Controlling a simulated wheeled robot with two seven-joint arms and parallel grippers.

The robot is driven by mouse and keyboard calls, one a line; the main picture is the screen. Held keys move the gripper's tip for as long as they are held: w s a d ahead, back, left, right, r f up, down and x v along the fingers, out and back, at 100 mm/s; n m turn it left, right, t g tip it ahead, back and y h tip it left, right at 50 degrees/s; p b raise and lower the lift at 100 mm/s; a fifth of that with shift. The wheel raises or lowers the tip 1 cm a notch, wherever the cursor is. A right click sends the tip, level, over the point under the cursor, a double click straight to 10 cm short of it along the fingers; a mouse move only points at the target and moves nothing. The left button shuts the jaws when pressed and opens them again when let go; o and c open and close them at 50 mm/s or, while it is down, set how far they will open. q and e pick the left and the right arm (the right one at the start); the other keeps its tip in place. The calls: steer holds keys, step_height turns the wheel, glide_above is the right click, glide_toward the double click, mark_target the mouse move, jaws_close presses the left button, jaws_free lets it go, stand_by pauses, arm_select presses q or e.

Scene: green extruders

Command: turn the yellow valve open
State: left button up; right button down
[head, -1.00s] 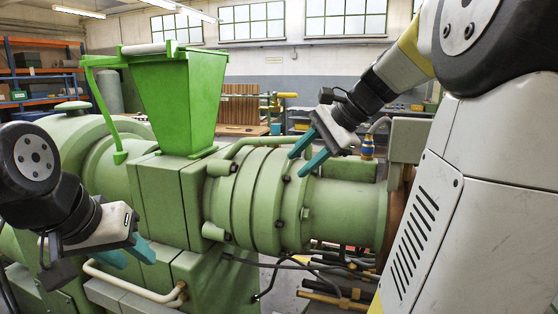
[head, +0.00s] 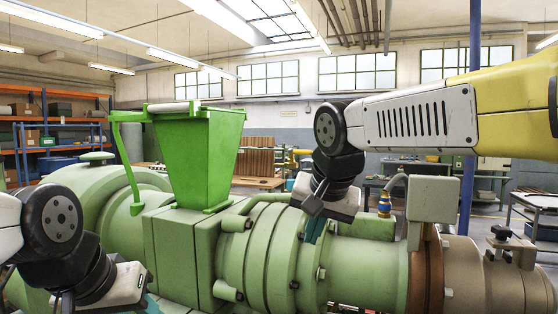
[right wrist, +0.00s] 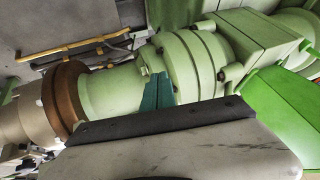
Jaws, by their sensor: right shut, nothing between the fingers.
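No part that I can clearly tell as the yellow valve shows. My right gripper (head: 316,230) is shut and empty, teal fingers pointing down over the flanged barrel section, left of that fitting. In the right wrist view its teal fingers (right wrist: 157,92) lie together in front of the barrel.
A green hopper (head: 198,155) rises left of my right gripper. The grey box (head: 432,198) stands on the barrel to its right, beside a brown flange (head: 427,270). Workbenches and orange shelves (head: 22,135) stand farther back.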

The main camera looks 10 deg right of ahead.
steer(key=w+r+m+t+h, duration=0.1)
steer(key=w+r+m+h, duration=0.2)
steer(key=w+r+m, duration=0.85)
steer(key=m+t+h, duration=0.2)
steer(key=m+h, duration=0.1)
steer(key=m, duration=0.5)
glide_toward(304, 151)
steer(key=x, duration=0.7)
